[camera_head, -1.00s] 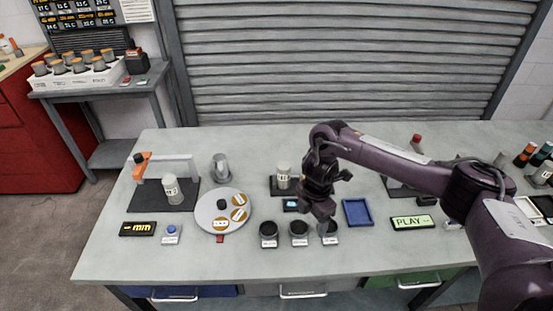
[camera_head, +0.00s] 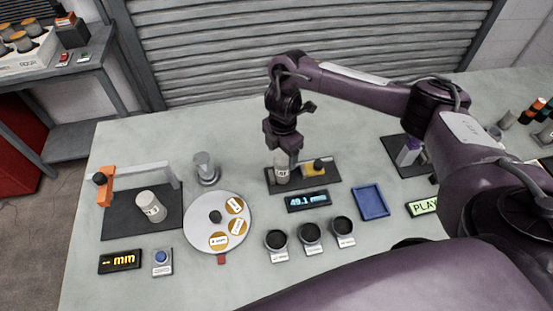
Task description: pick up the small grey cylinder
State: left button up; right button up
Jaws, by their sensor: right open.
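A small pale grey cylinder with a label (camera_head: 281,174) stands upright on a dark base plate (camera_head: 328,177) near the middle of the table. My right gripper (camera_head: 289,158) points down just above it. A finger reaches down at its right side; I cannot tell whether it touches. The jaws are open. My left gripper is not in view.
A yellow block (camera_head: 314,170) sits beside the cylinder. A display (camera_head: 307,201) reads 49.1 mm. A round white plate (camera_head: 200,239) holds several labelled discs. Several dark cups (camera_head: 310,233) and a blue tray (camera_head: 371,202) stand in front. My right arm covers the table's right part.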

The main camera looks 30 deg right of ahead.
aim_at(282, 167)
jog(key=shift+f, duration=0.5)
notch_tip(282, 167, down, 6)
jog(key=shift+d+r+b, duration=0.1)
jog(key=shift+d+b, duration=0.05)
jog(key=shift+b, duration=0.8)
jog(key=shift+f, duration=0.4)
jog(key=shift+c, duration=0.2)
jog(key=c, duration=1.2)
jog(key=shift+w+r, duration=0.1)
jog(key=shift+c, duration=0.7)
